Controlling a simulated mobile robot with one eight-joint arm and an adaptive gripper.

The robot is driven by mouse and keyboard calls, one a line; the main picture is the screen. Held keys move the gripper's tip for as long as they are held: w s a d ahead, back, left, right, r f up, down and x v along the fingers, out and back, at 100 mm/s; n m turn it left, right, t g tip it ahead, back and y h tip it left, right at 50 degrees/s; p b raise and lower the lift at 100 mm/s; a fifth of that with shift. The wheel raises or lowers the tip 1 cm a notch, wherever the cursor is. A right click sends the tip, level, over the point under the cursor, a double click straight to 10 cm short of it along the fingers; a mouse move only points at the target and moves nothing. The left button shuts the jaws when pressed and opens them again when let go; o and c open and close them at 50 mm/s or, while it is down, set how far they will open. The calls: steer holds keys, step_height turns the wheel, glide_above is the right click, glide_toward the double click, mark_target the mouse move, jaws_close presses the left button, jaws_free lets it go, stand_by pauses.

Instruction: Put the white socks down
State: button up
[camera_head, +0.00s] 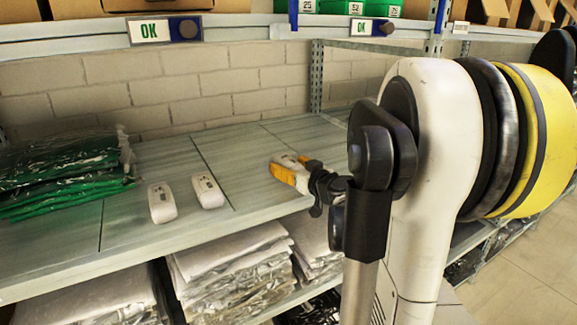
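A white pair of socks (287,160) shows at the yellow-orange fingertips of my gripper (291,172), over the grey shelf (160,235). The fingers lie on both sides of it and appear shut on it. Part of it is hidden by the near finger. From this angle I cannot tell whether it touches the shelf. Two similar white packs of socks lie on the shelf to the left: one nearer the front (162,203) and one just to its right (208,190). They are apart from each other and from my gripper.
Green and dark clothes in clear plastic (65,172) are stacked at the shelf's left. A brick wall (200,80) stands behind, and an upper shelf rail (240,27) runs above. White bagged garments (230,265) fill the lower shelf. Shelf space around my gripper is clear.

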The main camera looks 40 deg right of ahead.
steer(key=shift+r, duration=0.15)
steer(key=shift+s+r, duration=0.1)
steer(key=shift+s, duration=0.1)
steer(key=v, duration=1.1)
steer(key=shift+s+p, duration=0.3)
steer(key=shift+s, duration=0.1)
steer(key=shift+w+a, duration=0.1)
steer(key=shift+a, duration=0.05)
